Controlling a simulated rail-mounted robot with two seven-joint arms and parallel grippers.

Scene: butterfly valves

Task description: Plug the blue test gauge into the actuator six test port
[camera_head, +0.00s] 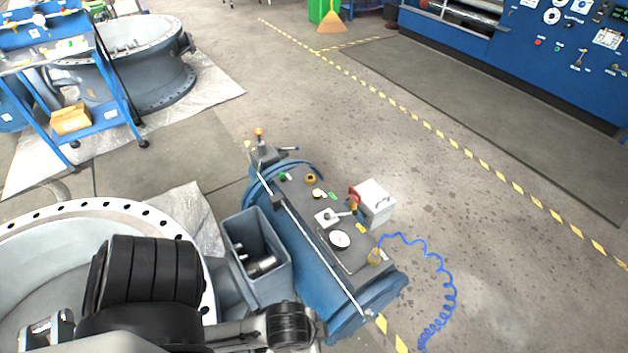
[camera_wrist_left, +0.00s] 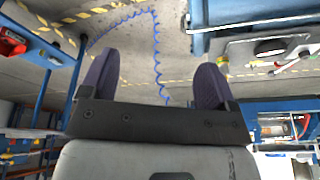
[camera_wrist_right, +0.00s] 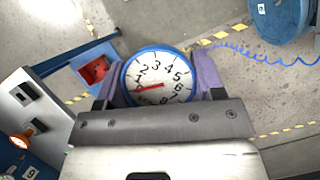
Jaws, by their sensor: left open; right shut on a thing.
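The blue-rimmed test gauge (camera_wrist_right: 157,77) has a white numbered dial and a red needle. In the right wrist view it sits between the two fingers of my right gripper (camera_wrist_right: 160,88), which is shut on it, dial toward the camera. Its connector is hidden. My left gripper (camera_wrist_left: 155,82) is open and empty in the left wrist view, with bare floor and a blue coiled hose beyond its fingers. I cannot make out the actuator six test port in any view. Neither gripper's fingers can be made out in the head view.
Large flanged valve bodies (camera_head: 150,62) stand at left. The central floor is clear.

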